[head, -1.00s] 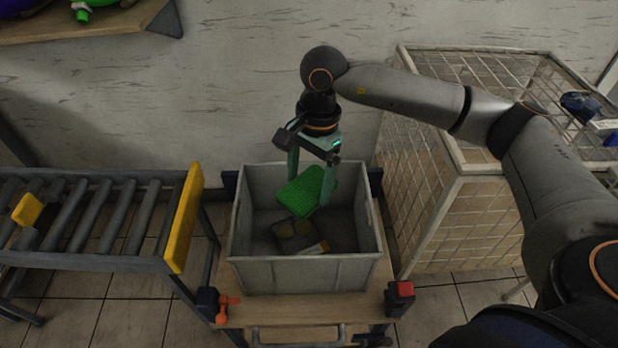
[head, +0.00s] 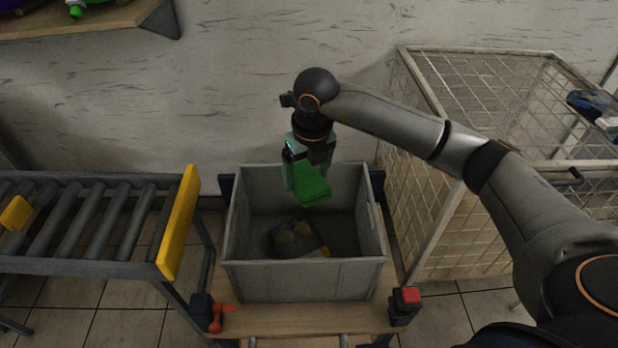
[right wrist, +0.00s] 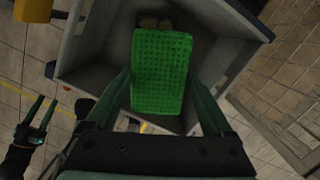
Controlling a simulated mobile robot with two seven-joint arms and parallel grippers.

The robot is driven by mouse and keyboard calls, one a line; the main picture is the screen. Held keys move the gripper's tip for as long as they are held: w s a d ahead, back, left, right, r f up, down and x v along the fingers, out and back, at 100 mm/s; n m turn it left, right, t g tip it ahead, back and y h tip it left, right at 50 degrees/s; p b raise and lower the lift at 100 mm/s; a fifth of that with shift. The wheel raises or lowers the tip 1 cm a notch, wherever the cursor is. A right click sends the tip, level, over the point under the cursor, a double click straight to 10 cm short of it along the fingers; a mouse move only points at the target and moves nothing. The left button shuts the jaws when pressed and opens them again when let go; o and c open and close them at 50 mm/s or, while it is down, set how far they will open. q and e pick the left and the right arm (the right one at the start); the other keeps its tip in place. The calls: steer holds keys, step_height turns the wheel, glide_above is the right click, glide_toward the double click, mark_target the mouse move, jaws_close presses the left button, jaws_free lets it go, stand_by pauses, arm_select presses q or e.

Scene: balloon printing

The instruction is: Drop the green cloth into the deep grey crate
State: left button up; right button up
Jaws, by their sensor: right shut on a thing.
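The green cloth (head: 312,187) looks like a flat, textured rectangle. My right gripper (head: 308,180) is shut on it and holds it over the open top of the deep grey crate (head: 303,280). In the right wrist view the cloth (right wrist: 161,72) hangs between the fingers of this gripper (right wrist: 165,95), with the crate wall (right wrist: 88,55) around and below it. The cloth hides part of the crate's inside. My left gripper (right wrist: 41,112) shows only at the left of the right wrist view, empty, with its fingers apart.
A dark item with yellowish spots (head: 299,238) lies on the crate floor. The crate stands on a wooden cart (head: 290,318). A roller conveyor with a yellow end plate (head: 179,222) is at left. A wire mesh cage (head: 425,185) stands close at right.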

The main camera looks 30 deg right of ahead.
mark_target(309, 173)
steer(key=m, duration=0.1)
steer(key=f+m, duration=0.1)
steer(key=m, duration=0.1)
steer(key=w+d+m, duration=0.1)
steer(key=shift+f+m+h+b, duration=0.35)
steer(key=shift+m+h+b, duration=0.05)
steer(key=shift+f+b, duration=0.4)
steer(key=shift+f, duration=0.1)
step_height(309, 173, down, 5)
steer(key=b, duration=0.3)
arm_select(q)
steer(key=f, duration=0.2)
steer(key=d+f, duration=0.1)
steer(key=shift+f, duration=0.4)
arm_select(e)
steer(key=o, duration=1.1)
steer(key=shift+r, duration=0.15)
steer(key=r, duration=0.4)
steer(key=s+r, duration=0.1)
steer(key=r, duration=0.7)
steer(key=shift+s+a+r+p, duration=0.15)
steer(key=shift+s+a+p, duration=0.2)
steer(key=shift+a, duration=0.05)
arm_select(q)
steer(key=shift+w+r, duration=0.2)
steer(key=shift+r, duration=0.2)
